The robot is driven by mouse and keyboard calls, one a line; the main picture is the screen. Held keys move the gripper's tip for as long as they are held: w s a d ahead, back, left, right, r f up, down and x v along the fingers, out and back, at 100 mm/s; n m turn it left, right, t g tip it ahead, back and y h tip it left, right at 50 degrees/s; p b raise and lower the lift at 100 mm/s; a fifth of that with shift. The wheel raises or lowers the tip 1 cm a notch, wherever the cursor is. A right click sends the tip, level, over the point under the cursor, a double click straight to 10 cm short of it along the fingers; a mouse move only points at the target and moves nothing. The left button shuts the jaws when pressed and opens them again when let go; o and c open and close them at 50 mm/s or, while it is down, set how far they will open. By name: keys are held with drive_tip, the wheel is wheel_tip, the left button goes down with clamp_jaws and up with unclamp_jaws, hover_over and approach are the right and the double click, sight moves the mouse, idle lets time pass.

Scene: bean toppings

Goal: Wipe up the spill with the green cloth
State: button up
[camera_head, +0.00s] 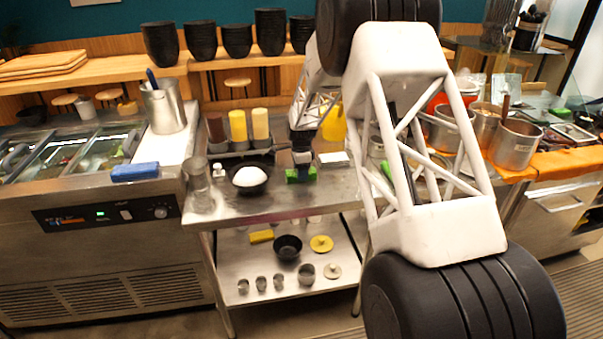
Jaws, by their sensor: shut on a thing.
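My gripper (302,164) is over the middle of the steel table (290,205), at the far end of my arm. It is shut on the green cloth (292,177), a small bright green piece at or just above the table surface. I cannot tell whether the cloth touches the steel. No spill shows clearly; the cloth, my gripper and my arm may hide it.
A black bowl with a white mound (249,177) sits just left of the cloth. Sauce bottles (238,125) stand behind it, and a clear glass (198,185) stands at the left edge. A blue cloth (134,172) lies on the left counter. Steel pots (515,145) stand right.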

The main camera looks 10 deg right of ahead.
drive_tip(key=shift+w+f, duration=0.1)
drive_tip(key=shift+w, duration=1.15)
drive_tip(key=shift+r, duration=4.1)
